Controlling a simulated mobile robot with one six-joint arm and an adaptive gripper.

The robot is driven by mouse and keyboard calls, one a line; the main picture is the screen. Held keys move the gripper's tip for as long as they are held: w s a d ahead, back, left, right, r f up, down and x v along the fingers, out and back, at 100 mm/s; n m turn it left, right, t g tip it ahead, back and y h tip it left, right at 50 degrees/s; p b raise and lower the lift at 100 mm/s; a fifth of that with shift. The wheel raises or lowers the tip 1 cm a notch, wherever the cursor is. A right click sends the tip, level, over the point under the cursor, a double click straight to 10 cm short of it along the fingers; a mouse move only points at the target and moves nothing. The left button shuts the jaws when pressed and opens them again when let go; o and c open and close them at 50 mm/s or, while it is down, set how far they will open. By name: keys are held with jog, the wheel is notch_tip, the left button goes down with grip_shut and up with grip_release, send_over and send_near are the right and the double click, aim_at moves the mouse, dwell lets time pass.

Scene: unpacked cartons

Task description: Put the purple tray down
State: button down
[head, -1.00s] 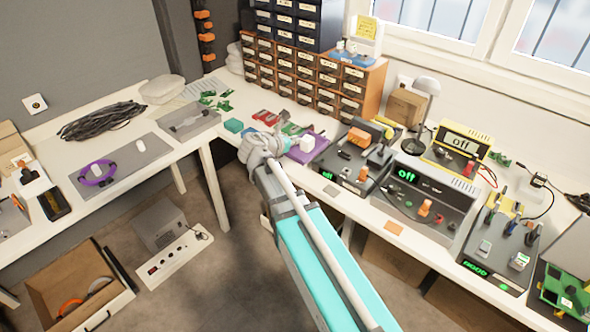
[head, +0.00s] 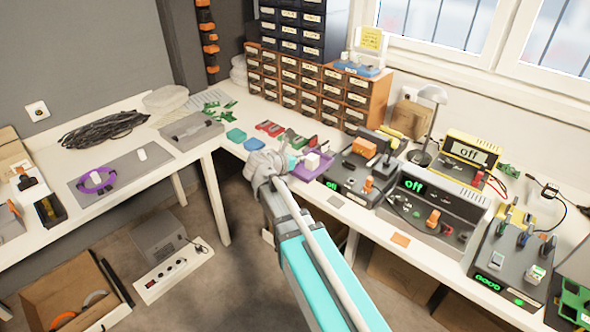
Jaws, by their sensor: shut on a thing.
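The purple tray (head: 323,174) is at the far bench's front edge, just left of the grey device with the green display. A small white block (head: 312,161) sits on it. My gripper (head: 287,166) is shut on the tray's left side; the wrist hides much of the fingers and part of the tray. The tray looks about level. I cannot tell whether its underside touches the bench top (head: 345,212) or is slightly above it.
A grey device (head: 352,178) stands close on the right. Orange drawers (head: 310,88) stand behind. A grey mat with a purple ring (head: 97,178) lies on the left bench.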

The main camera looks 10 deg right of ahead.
jog(key=w+f+b, duration=0.3)
jog(key=w, duration=0.1)
jog(key=w+f+b, duration=0.2)
jog(key=w+f, duration=0.1)
jog(key=w, duration=0.1)
jog(key=w+f+b, duration=0.3)
jog(key=w, duration=0.1)
jog(key=shift+w+b, duration=0.35)
jog(key=shift+w, duration=0.05)
jog(key=shift+r, duration=0.1)
jog(key=shift+w+f+b, duration=0.45)
jog(key=shift+f+b, duration=1.35)
jog(key=shift+f, duration=0.05)
jog(key=shift+f, duration=0.2)
jog(key=c, duration=0.8)
grip_release()
jog(key=shift+r, duration=0.1)
